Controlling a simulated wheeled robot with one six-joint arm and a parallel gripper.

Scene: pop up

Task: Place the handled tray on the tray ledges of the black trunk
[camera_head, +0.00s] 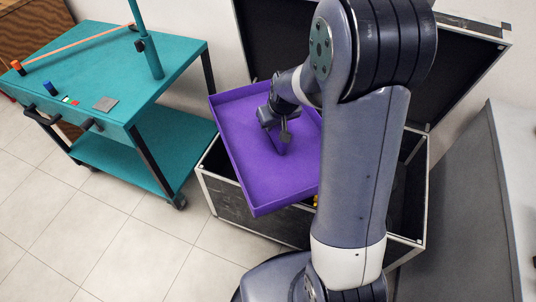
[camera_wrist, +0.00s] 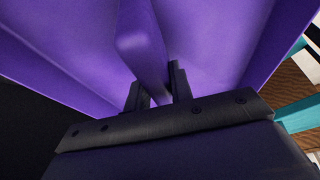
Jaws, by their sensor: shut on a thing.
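The handled tray (camera_head: 240,145) is purple, shallow and walled. It hangs tilted above the left part of the open black trunk (camera_head: 238,205) and sticks out past its front edge. My gripper (camera_head: 283,140) is shut on the tray's middle handle. The wrist view shows the purple handle (camera_wrist: 140,50) between the two fingers of my gripper (camera_wrist: 158,92). My arm hides the right part of the tray and much of the trunk's inside. The tray ledges cannot be made out.
The trunk's lid (camera_head: 470,70) stands open behind. A teal cart (camera_head: 130,75) with a post and small items is at the left. A grey surface (camera_head: 465,220) is at the right. Tiled floor (camera_head: 70,220) is clear at the front left.

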